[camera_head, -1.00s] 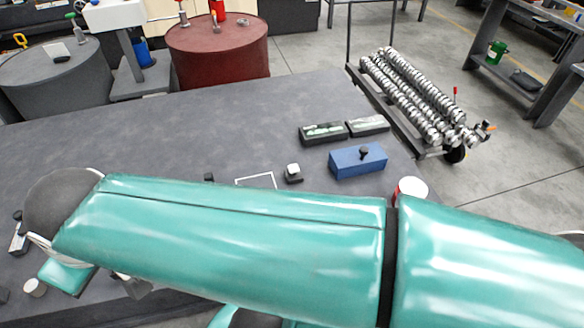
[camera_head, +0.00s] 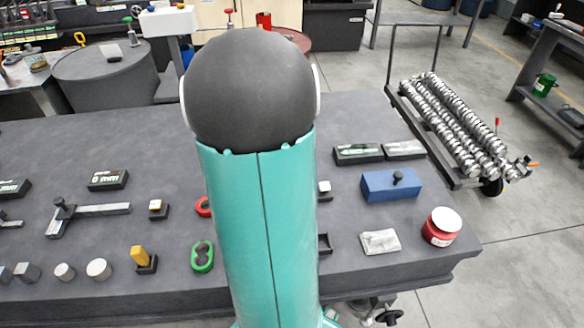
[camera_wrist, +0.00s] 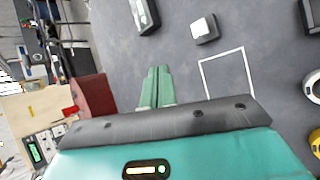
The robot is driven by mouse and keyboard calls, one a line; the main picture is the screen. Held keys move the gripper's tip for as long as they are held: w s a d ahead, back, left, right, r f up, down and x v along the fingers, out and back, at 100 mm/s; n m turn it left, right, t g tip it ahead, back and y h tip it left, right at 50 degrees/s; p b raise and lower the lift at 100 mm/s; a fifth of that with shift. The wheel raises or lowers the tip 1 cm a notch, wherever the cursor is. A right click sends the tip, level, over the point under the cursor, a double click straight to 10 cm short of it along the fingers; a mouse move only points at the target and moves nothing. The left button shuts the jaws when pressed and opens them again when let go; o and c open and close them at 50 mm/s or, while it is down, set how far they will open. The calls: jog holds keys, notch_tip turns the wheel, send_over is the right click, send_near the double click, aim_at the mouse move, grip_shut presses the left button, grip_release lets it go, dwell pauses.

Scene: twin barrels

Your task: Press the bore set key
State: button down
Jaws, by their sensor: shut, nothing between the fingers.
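My gripper shows in the wrist view with its two green fingers (camera_wrist: 156,88) shut together and empty, above the grey bench. In the head view my arm hides it. A white-topped key (camera_wrist: 204,28) on a dark base is up and right of the fingertips, apart from them. It also shows in the head view (camera_head: 324,187), partly behind my arm. No readable label shows which one is the bore set key.
A white square outline (camera_wrist: 228,74) is on the bench beside the white-topped key. A blue block (camera_head: 390,186), a red jar (camera_head: 441,227) and a white cloth (camera_head: 380,242) lie right of my arm. A caliper (camera_head: 85,212) and a green ring-shaped piece (camera_head: 202,257) lie left.

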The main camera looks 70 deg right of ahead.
jog(key=n+g, duration=0.1)
send_over(322, 187)
notch_tip(322, 187, down, 5)
jog(key=shift+s+r, duration=0.1)
jog(key=shift+r, duration=0.1)
jog(key=shift+f, duration=0.1)
jog(key=shift+f, duration=4.35)
jog(key=shift+f, duration=0.4)
jog(key=shift+f, duration=0.55)
jog(key=shift+r, duration=0.95)
